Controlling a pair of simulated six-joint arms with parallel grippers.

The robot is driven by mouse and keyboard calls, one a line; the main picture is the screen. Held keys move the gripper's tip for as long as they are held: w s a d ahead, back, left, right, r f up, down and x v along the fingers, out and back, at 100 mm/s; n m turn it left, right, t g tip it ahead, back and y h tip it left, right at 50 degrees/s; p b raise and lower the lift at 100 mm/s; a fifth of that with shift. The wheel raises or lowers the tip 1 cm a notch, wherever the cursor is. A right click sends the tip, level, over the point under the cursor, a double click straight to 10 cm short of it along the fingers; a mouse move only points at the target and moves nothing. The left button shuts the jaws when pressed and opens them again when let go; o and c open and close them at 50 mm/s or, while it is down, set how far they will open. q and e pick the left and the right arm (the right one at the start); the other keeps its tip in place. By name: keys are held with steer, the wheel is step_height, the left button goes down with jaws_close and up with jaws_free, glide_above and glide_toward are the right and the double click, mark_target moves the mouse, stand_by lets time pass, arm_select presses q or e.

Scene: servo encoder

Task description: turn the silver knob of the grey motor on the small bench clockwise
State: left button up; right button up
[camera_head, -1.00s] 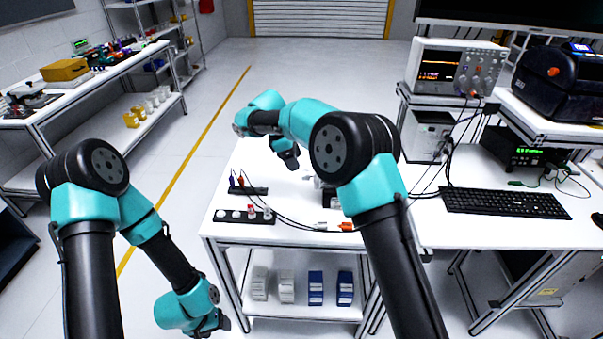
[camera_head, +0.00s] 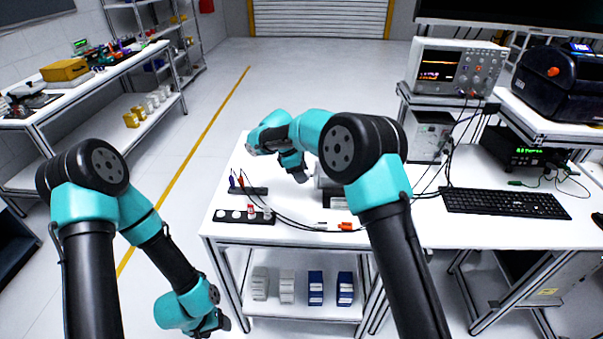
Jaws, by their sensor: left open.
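The grey motor (camera_head: 323,179) stands on the small white bench (camera_head: 228,228), partly hidden behind my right arm. Its silver knob cannot be made out, as my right gripper is in front of or close to that end. My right gripper (camera_head: 301,176) points down just left of the motor; whether it touches the knob or is open cannot be seen. My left gripper (camera_head: 217,326) hangs low, left of the bench and away from the motor, and is open.
A black strip with round pieces (camera_head: 236,216), a smaller dark holder (camera_head: 248,191) and black cables with an orange-tipped lead (camera_head: 345,227) lie on the bench. A keyboard (camera_head: 505,203) is on the desk to the right. The bench's back left is clear.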

steer(key=c, duration=0.5)
steer(key=shift+t, duration=0.3)
steer(key=m+t, duration=0.1)
steer(key=t, duration=0.2)
steer(key=t+h, duration=0.1)
steer(key=t, duration=0.3)
steer(key=s+m+t+h, duration=0.1)
steer(key=t, duration=0.2)
steer(key=shift+f+m+t, duration=0.3)
steer(key=shift+f, duration=0.1)
steer(key=shift+m+t+h, duration=0.6)
steer(key=shift+t+h, duration=0.1)
steer(key=shift+t, duration=1.1)
